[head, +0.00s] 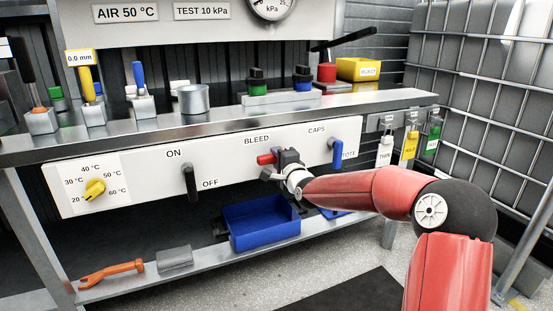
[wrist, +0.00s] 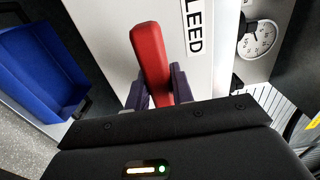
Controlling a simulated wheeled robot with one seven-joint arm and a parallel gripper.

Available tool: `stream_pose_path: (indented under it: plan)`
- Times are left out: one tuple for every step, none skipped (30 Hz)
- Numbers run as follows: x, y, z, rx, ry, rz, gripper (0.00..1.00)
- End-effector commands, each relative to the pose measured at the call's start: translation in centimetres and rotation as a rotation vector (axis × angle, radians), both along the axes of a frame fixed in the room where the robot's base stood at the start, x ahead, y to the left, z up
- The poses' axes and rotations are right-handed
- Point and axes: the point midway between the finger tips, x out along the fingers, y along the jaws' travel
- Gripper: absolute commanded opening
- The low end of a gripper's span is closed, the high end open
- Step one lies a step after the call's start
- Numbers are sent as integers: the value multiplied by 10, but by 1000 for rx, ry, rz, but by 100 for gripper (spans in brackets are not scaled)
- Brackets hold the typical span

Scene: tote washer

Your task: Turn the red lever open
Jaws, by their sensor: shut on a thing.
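The red lever (head: 265,159) is on the white front panel (head: 225,168), just below the word BLEED. Its red end points left in the head view, roughly level. In the wrist view the red lever (wrist: 149,55) runs up from between the jaws, beside the letters LEED. My gripper (head: 284,160) is shut on the red lever, with one finger on each side of it in the wrist view (wrist: 160,90). The lever's pivot is hidden behind my gripper.
A black lever (head: 190,182) marked ON and OFF is to the left, a blue lever (head: 337,152) to the right, and a yellow knob (head: 95,188) at the far left. A blue bin (head: 262,224) sits on the shelf below. Tagged padlocks (head: 410,143) hang at the right.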

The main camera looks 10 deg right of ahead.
Motion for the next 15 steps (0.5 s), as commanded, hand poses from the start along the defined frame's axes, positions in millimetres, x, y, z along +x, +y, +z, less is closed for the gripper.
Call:
stream_pose_path:
  plan:
    - [0,-1,-1,8,4,-2,0]
    - [0,-1,-1,9,4,-2,0]
    - [0,-1,-1,11,5,-2,0]
    - [0,-1,-1,11,5,-2,0]
    - [0,-1,-1,12,5,-2,0]
    - [0,-1,-1,12,5,-2,0]
    - [0,-1,-1,12,5,-2,0]
    - [0,-1,-1,12,5,-2,0]
    - [0,-1,-1,12,5,-2,0]
    - [0,-1,-1,12,5,-2,0]
    - [0,-1,-1,12,5,-2,0]
    - [0,-1,-1,13,5,-2,0]
    - [0,-1,-1,12,5,-2,28]
    - [0,-1,-1,12,5,-2,31]
    - [0,-1,0,11,5,-2,37]
